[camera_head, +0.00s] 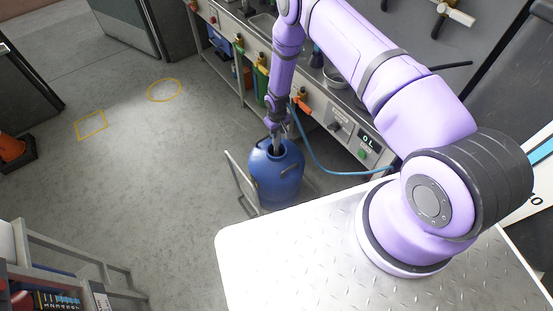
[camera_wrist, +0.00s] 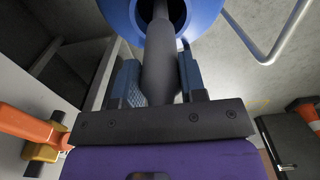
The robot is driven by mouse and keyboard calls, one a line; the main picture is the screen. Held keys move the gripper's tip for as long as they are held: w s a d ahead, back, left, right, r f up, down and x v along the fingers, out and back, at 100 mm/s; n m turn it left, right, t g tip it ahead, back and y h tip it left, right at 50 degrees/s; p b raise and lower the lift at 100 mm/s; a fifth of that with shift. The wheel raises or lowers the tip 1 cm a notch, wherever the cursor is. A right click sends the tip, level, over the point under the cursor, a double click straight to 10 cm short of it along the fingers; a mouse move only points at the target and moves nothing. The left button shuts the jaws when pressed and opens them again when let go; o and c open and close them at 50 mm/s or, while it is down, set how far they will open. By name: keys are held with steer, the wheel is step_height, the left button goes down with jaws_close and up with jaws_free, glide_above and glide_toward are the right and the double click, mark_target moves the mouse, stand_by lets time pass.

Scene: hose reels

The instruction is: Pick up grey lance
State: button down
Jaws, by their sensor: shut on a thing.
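The grey lance (camera_wrist: 160,60) is a dark grey rod. In the wrist view it runs from between my gripper's fingers into the dark mouth of a blue drum. My gripper (camera_wrist: 160,85) is shut on the lance, one finger on each side. In the head view my gripper (camera_head: 277,130) points down just above the blue drum (camera_head: 275,178), which stands on the floor. The lance's lower end is hidden inside the drum. The drum's rim (camera_wrist: 205,15) also shows at the top of the wrist view.
A metal trolley handle (camera_head: 242,182) stands left of the drum. A blue hose (camera_head: 325,165) runs right from near my gripper along the bench. The bench has orange-handled valves (camera_head: 303,100) and a control panel (camera_head: 368,143). Open floor (camera_head: 130,160) lies to the left.

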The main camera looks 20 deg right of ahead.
step_height(320, 180, up, 44)
stand_by(2.0)
steer(key=shift+d, duration=0.1)
